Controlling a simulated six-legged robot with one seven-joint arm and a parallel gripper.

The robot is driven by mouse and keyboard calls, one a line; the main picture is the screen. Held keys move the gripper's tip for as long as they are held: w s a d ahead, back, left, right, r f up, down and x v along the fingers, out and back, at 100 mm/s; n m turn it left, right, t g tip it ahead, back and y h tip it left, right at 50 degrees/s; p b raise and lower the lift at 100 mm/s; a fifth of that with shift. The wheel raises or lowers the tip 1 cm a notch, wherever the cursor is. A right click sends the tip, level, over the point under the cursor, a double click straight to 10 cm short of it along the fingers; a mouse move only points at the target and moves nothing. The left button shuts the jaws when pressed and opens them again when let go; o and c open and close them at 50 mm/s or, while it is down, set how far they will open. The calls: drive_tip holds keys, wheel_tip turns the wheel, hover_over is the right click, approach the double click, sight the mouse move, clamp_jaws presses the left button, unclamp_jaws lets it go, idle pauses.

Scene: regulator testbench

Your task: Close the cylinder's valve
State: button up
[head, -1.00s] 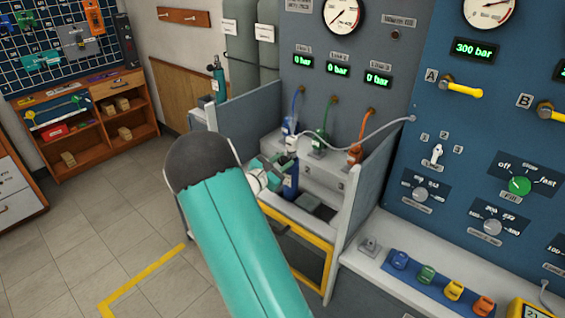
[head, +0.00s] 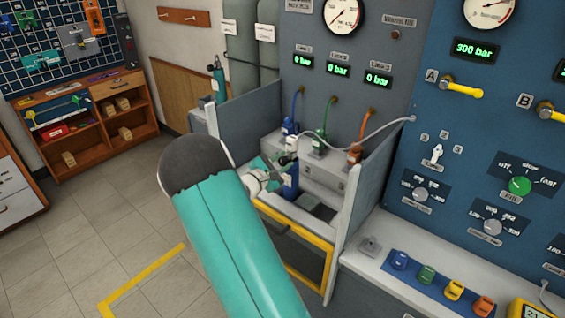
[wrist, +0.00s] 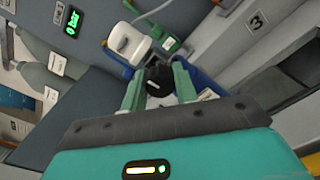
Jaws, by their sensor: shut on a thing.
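A white connector (wrist: 130,42) with a pale hose sits close beyond the fingers.
Grey side walls (head: 355,205) bound the bay, with a yellow-edged frame (head: 295,247) at its front. Blue, green and orange fittings (head: 318,142) stand on the ledge behind. The gauge panel (head: 475,130) is at right; floor (head: 100,220) at left is clear.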

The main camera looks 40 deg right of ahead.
drive_tip(key=o, duration=1)
drive_tip(key=a, duration=0.9)
drive_tip(key=s+a, duration=0.1)
drive_tip(key=a, duration=0.3)
drive_tip(key=shift+s+a, duration=0.1)
drive_tip(key=shift+a, duration=0.3)
